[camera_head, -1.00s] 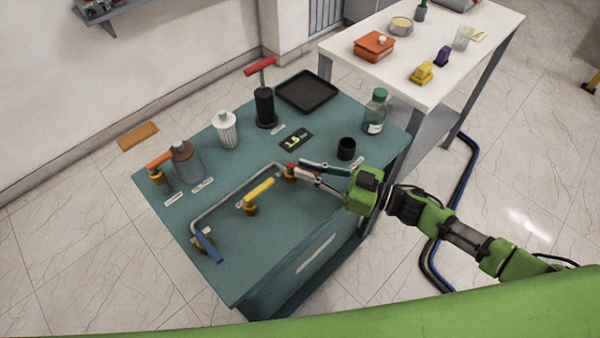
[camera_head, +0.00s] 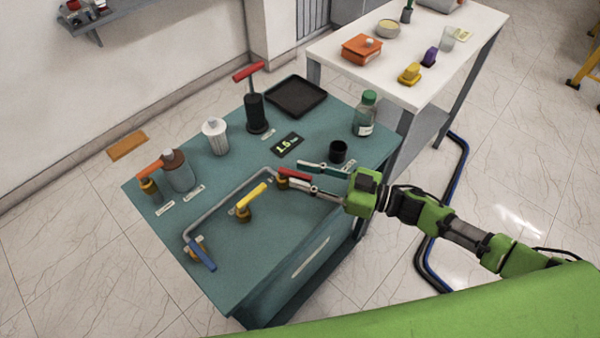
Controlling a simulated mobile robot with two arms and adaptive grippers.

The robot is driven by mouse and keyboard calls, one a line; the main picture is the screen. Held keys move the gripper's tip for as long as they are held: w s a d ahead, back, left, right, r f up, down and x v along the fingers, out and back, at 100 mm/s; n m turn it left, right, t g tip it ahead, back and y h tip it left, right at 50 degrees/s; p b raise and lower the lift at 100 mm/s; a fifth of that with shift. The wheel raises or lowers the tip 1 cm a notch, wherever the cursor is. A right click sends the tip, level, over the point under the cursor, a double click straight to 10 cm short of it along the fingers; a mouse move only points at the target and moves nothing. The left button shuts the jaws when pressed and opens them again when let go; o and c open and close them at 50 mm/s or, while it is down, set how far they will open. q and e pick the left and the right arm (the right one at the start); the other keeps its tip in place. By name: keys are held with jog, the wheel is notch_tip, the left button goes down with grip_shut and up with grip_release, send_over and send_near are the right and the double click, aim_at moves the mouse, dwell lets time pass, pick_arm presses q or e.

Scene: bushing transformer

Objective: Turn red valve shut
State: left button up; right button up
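The red valve handle (camera_head: 294,175) sits on a brass fitting (camera_head: 281,182) at the right end of the bent grey pipe on the teal table. My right gripper (camera_head: 304,178) reaches in from the right. Its two fingers are spread, one on the far side and one on the near side of the red handle. The handle's outer end lies between them in the picture; I cannot tell whether either finger touches it. My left gripper is not in view.
A yellow valve handle (camera_head: 251,195) and a blue one (camera_head: 202,254) are on the same pipe. A black cup (camera_head: 338,152) stands close behind the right fingers. A green-capped bottle (camera_head: 364,116), a display (camera_head: 287,145) and a black tray (camera_head: 296,96) are farther back.

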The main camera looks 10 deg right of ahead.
jog(key=v, duration=1)
jog(key=shift+s+d, duration=0.15)
jog(key=shift+d, duration=0.2)
jog(key=shift+r, duration=0.1)
jog(key=shift+c, duration=0.4)
